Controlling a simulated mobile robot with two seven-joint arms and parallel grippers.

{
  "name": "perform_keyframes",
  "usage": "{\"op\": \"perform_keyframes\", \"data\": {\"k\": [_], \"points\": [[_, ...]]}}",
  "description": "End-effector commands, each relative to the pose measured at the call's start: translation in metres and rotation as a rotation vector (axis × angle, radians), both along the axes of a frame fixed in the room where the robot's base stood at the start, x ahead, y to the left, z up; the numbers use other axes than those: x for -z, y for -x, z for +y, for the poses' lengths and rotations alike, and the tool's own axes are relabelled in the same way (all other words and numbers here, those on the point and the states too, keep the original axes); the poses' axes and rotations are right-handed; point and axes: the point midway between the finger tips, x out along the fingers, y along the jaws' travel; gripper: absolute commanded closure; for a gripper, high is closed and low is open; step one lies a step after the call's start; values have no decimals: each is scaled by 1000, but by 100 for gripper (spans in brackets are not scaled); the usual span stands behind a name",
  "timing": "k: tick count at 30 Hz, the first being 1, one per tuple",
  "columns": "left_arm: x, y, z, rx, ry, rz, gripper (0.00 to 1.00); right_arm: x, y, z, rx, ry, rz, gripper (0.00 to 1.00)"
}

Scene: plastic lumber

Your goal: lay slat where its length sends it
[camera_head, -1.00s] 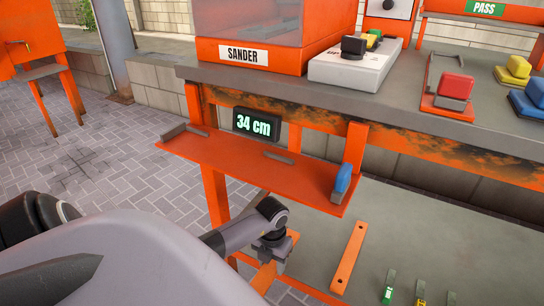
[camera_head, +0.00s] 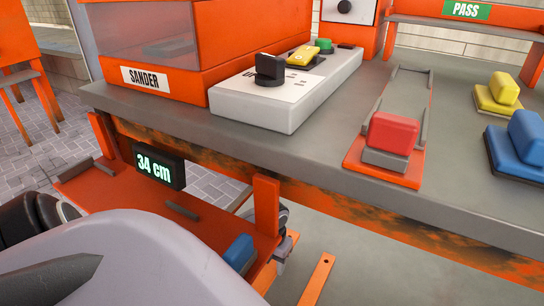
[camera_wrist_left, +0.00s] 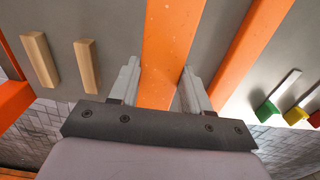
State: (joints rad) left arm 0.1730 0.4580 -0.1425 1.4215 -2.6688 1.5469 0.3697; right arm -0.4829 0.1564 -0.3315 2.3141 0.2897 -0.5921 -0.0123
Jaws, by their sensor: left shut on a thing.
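The orange slat (camera_wrist_left: 168,50) lies between the fingers of my left gripper (camera_wrist_left: 160,90) in the left wrist view, and the gripper is shut on it. In the head view my left gripper (camera_head: 282,240) is mostly hidden behind the measuring shelf's orange post, low beside the bench. The orange measuring shelf (camera_head: 110,195) has a blue slider (camera_head: 240,252) at its right end and a display (camera_head: 158,167) reading "34 cm". No slat shows on the shelf. My right gripper is not in view.
The sander (camera_head: 185,60) and a white control box (camera_head: 290,90) stand on the grey bench. A red block (camera_head: 393,132) is in a track; yellow (camera_head: 497,92) and blue (camera_head: 518,145) blocks are right. Two tan bars (camera_wrist_left: 88,66) and another orange strip (camera_wrist_left: 243,62) lie below.

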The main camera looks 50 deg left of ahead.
Motion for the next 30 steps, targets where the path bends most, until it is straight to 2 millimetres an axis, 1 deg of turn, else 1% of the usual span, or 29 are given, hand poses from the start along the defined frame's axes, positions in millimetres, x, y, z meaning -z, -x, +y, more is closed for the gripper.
{"op": "perform_keyframes", "data": {"k": [13,14,15,21,25,30], "points": [[-2,0,1,-1,-2,1,91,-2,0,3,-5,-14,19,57],[5,0,0,0,-1,0,91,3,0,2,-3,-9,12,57],[10,0,0,0,0,-1,91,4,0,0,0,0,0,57],[27,0,0,-1,0,-1,91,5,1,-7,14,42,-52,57],[34,0,0,-1,-1,-2,91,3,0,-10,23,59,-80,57],[36,0,0,-1,0,-1,91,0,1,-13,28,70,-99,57]]}}
